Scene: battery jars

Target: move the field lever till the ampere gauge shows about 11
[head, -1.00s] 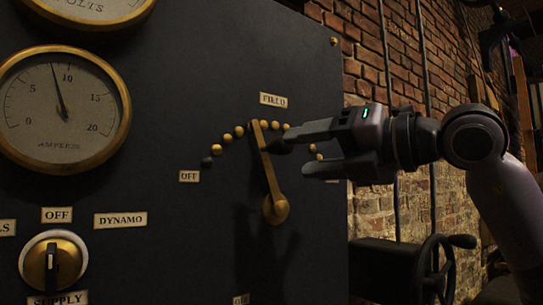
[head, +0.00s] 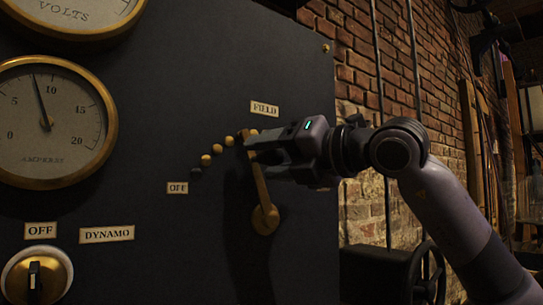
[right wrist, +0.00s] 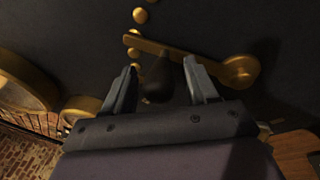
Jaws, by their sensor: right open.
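The field lever (head: 259,186) is a brass arm on a round pivot, tilted slightly left of upright, with its tip along an arc of brass studs. It also shows in the right wrist view (right wrist: 180,51). Its dark handle (right wrist: 158,77) sticks out from the arm. My right gripper (head: 254,158) is open at the lever. In the wrist view its fingers (right wrist: 160,78) stand either side of the handle, with gaps on both sides. The ampere gauge (head: 24,150) has its needle between 5 and 10, close to 10. My left gripper is not in view.
A brick wall (head: 360,60) lies beyond the panel's right edge.

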